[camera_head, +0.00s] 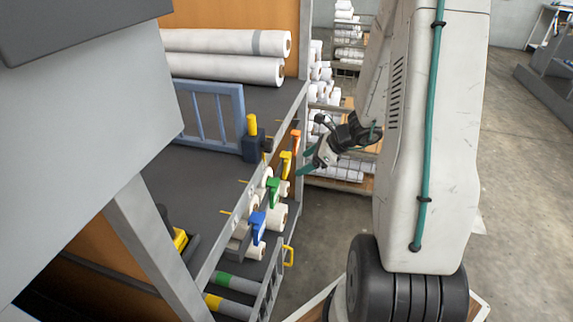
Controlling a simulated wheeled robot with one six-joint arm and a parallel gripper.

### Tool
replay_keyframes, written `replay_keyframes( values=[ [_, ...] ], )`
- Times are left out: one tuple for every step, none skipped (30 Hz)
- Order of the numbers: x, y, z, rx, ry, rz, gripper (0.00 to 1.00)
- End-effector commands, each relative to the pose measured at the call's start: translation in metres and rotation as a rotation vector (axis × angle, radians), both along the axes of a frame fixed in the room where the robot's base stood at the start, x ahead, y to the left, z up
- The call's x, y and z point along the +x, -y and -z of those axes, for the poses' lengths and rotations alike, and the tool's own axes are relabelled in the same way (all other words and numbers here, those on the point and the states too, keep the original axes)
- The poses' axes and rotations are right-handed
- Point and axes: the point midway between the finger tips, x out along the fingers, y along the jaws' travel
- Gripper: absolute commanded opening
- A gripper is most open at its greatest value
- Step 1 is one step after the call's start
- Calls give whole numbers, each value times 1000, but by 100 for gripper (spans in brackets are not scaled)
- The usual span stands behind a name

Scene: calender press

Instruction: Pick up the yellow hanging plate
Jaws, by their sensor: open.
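The yellow hanging plate (286,164) hangs on the side rail of the grey press table, between an orange plate (296,142) and a green plate (273,192). A blue plate (257,227) hangs nearer. My gripper (313,163) is open and empty, just right of the yellow plate. It appears apart from the plate, but the exact depth between them is hard to tell. My arm comes down from the upper right.
White rolls (225,70) lie at the back of the table, behind a blue frame (212,115). A yellow-topped dark blue post (252,140) stands near the rail. Small white rolls (277,215) sit below the plates. Shelves with rolls (340,172) stand behind.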

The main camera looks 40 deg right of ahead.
Motion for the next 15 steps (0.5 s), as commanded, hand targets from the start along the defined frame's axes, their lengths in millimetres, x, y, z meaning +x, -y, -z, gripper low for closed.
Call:
replay_keyframes(
  values=[
    [3, -4, 5, 1, -2, -5, 76],
    [6, -6, 7, 1, -2, -4, 76],
    [8, -8, 9, -1, -1, -6, 76],
    [11, -10, 11, -1, -2, -7, 76],
    [13, -12, 13, -1, -2, -6, 76],
    [18, -16, 16, -1, -2, -8, 76],
    [21, -19, 19, -1, -1, -8, 76],
    [24, -21, 21, -1, 0, -9, 76],
    [29, -25, 24, -1, -1, -10, 76],
    [31, -26, 28, 0, -1, -8, 76],
    [33, -28, 30, -1, -1, -8, 76],
    [35, -30, 33, -1, -1, -8, 76],
    [36, -31, 35, -1, -2, -8, 76],
    [37, -31, 36, -1, -2, -8, 76],
    [38, -32, 37, -2, -1, -8, 76]
  ],
)
